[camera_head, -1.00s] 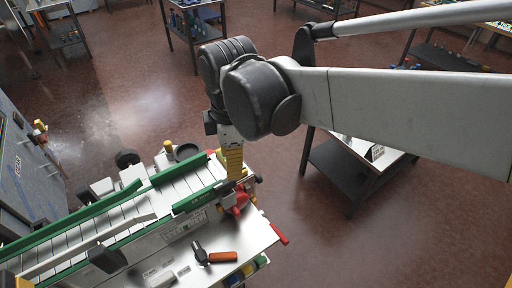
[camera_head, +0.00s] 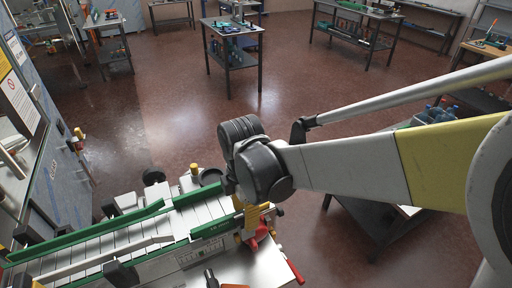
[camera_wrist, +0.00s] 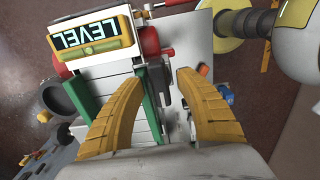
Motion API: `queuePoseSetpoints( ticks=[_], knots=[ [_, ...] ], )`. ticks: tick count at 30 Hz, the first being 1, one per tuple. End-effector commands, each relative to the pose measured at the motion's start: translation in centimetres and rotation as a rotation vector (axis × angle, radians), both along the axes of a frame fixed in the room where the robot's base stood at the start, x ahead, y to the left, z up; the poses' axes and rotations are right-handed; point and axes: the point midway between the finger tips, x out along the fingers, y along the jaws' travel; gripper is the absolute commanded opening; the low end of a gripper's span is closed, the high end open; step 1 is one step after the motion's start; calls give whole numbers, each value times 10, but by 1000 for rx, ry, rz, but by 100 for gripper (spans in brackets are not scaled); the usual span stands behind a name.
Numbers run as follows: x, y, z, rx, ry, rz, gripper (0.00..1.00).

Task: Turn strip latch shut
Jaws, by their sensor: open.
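A machine with a slatted conveyor strip (camera_head: 170,228) between green rails stands at lower left in the head view. Red parts (camera_head: 260,234) and a red lever (camera_head: 294,272) sit at its right end. My gripper (camera_head: 254,215) is low at that end, its yellow fingers partly hidden by my wrist. In the wrist view my gripper (camera_wrist: 160,85) is open and empty, its fingers spread over the strip end. A dark upright piece (camera_wrist: 158,82) lies between them, beside a green rail (camera_wrist: 153,115); I cannot tell whether it is the strip latch. I see no finger touching it.
A dark table (camera_head: 375,235) stands right of the machine, under my arm. Another table (camera_head: 232,45) stands farther back. The reddish floor between is clear.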

Motion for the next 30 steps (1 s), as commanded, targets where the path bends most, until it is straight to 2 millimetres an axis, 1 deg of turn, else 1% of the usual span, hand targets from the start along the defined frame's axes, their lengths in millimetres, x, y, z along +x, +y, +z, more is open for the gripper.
queuePoseSetpoints(
  ticks=[8,9,11,12,13,23,30],
  knots=[
    [0,0,-2,0,0,-1,41],
    [0,0,-2,0,0,-1,37],
    [0,0,-2,0,0,-1,19],
    [0,0,-2,0,0,-1,7],
    [0,0,-2,0,0,-1,0],
    [0,0,-2,0,0,-21,0],
    [0,0,-2,0,0,-132,0]
  ],
)
